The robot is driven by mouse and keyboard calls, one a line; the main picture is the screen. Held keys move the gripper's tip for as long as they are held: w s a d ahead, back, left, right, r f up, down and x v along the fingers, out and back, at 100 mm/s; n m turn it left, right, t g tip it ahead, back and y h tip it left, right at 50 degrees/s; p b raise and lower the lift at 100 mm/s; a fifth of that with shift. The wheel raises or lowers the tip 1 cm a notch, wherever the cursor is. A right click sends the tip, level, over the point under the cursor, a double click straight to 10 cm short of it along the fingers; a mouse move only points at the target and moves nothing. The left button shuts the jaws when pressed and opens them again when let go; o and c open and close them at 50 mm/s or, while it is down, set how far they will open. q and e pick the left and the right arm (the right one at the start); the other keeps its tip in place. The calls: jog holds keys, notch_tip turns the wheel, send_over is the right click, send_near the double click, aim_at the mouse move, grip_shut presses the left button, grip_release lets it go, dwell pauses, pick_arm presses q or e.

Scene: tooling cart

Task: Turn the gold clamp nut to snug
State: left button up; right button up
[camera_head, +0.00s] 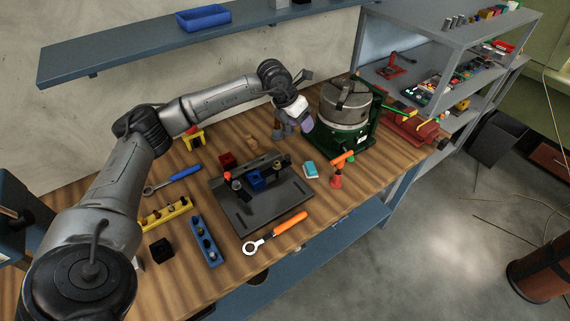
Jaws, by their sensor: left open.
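A dark clamp fixture (285,208) with a slotted base lies in the middle of the wooden bench. It carries a blue block (257,180) and small upright posts. A small pale knob (236,184) shows beside the blue block. My left gripper (284,131) is open and points down behind the fixture, left of the green-based round machine (344,118). It is apart from the fixture. My right gripper is not in view.
An orange-handled ring wrench (277,231) lies in front of the fixture, and a blue-handled one (175,179) lies left. A blue rack (206,240), a yellow rack (165,215) and a black block (161,250) stand front left. An orange-red tool (338,174) stands right.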

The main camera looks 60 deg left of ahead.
aim_at(277, 162)
pick_arm(q)
jog(key=s+a+f+g+y, duration=0.2)
jog(key=s+a+g, duration=0.1)
jog(key=s+g, duration=0.3)
jog(key=shift+t, duration=0.6)
jog(key=f, duration=0.9)
jog(key=f+b, duration=0.1)
jog(key=f, duration=0.3)
jog(key=shift+s+d+f, duration=0.2)
jog(key=shift+s, duration=0.1)
jog(key=c, duration=0.9)
